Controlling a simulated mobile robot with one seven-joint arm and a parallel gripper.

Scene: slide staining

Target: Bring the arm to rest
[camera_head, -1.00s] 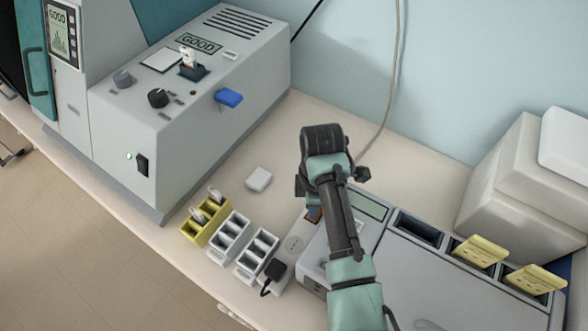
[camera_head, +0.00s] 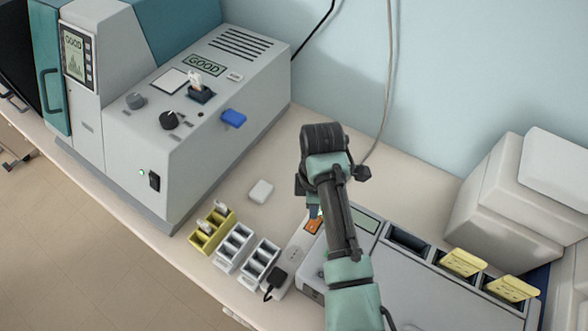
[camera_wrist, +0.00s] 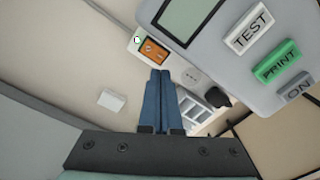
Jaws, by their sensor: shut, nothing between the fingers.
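My arm reaches up from the bottom of the head view, over the grey device at the right, and its links hide part of that device. In the head view my gripper (camera_head: 314,208) is mostly hidden behind my wrist; only a bit of blue finger shows. In the wrist view the two blue fingers of my gripper (camera_wrist: 160,75) lie together with nothing between them. The fingertips appear just below a small orange panel (camera_wrist: 153,50) in that view; I cannot tell the gap in depth.
A grey machine marked GOOD (camera_head: 204,65) stands at the left. Yellow (camera_head: 211,231) and white racks (camera_head: 234,249) stand near the bench's front edge, with a small white block (camera_head: 261,191) behind. White boxes (camera_head: 495,190) stand at right. Yellow-topped holders (camera_head: 463,263) sit in the grey device.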

